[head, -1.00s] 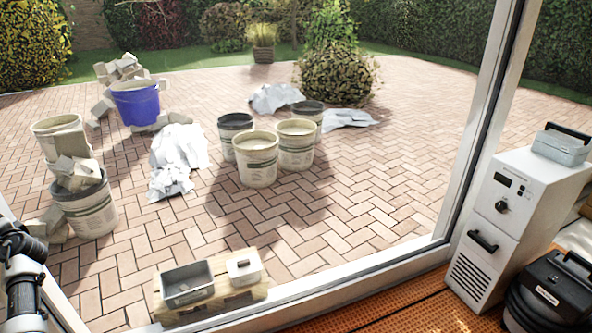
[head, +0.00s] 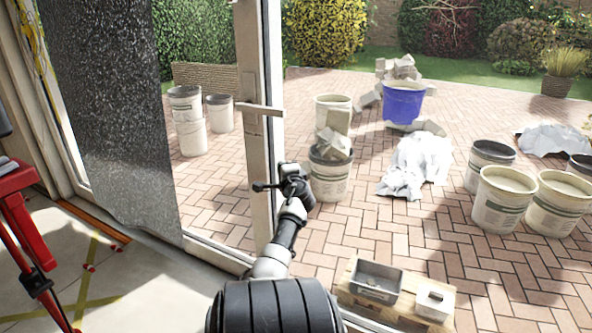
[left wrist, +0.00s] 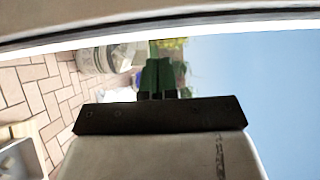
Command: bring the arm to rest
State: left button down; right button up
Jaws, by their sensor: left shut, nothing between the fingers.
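My left arm reaches up from the bottom middle of the head view. Its gripper (head: 262,187) is at the white door frame post (head: 258,140), in front of it in the picture; I cannot tell whether it touches. In the left wrist view the gripper's green fingers (left wrist: 158,72) are together, with nothing held between them. My right gripper is in neither view.
Outside on brick paving stand a bucket of rubble (head: 330,180), a blue tub (head: 403,103), several pale buckets and crumpled sheeting (head: 415,165). A grey tray (head: 376,281) and a white box (head: 435,301) sit on a pallet. A red stand (head: 22,215) is at left.

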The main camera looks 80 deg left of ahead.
pick_arm(q)
jog(key=d+p, duration=0.1)
jog(key=d, duration=0.6)
jog(key=shift+w+f, duration=0.2)
jog(key=shift+f, duration=0.1)
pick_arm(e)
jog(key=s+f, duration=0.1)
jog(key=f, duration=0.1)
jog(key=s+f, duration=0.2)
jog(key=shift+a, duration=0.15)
pick_arm(q)
jog(key=shift+d, duration=0.1)
